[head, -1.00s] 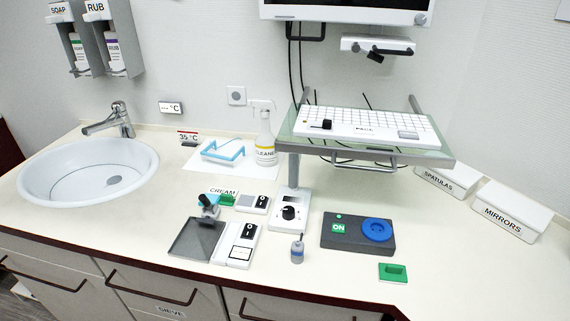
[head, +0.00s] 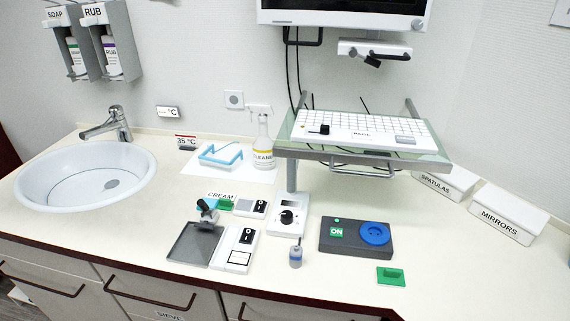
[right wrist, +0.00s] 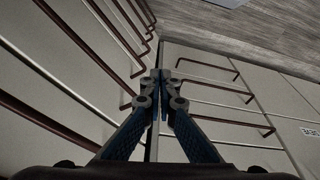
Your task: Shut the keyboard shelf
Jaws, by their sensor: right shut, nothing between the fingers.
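The keyboard shelf (head: 290,153) is a glass-topped tray on a grey stand above the counter, below a monitor. A white keyboard (head: 350,128) lies on it, with a small black object at its left end. A grey bar handle (head: 362,172) hangs under the shelf's front edge. The shelf sticks out from the wall over the counter. My right gripper (right wrist: 160,77) shows only in the right wrist view. Its blue fingers are shut with nothing between them, in front of cabinet fronts and away from the shelf. My left gripper is not in view.
On the counter below stand a dark box with a blue socket (head: 357,236), a white device with a knob (head: 288,217), a small bottle (head: 296,254) and a green block (head: 391,276). A spray bottle (head: 263,145) stands left of the shelf. White boxes (head: 500,211) stand to its right.

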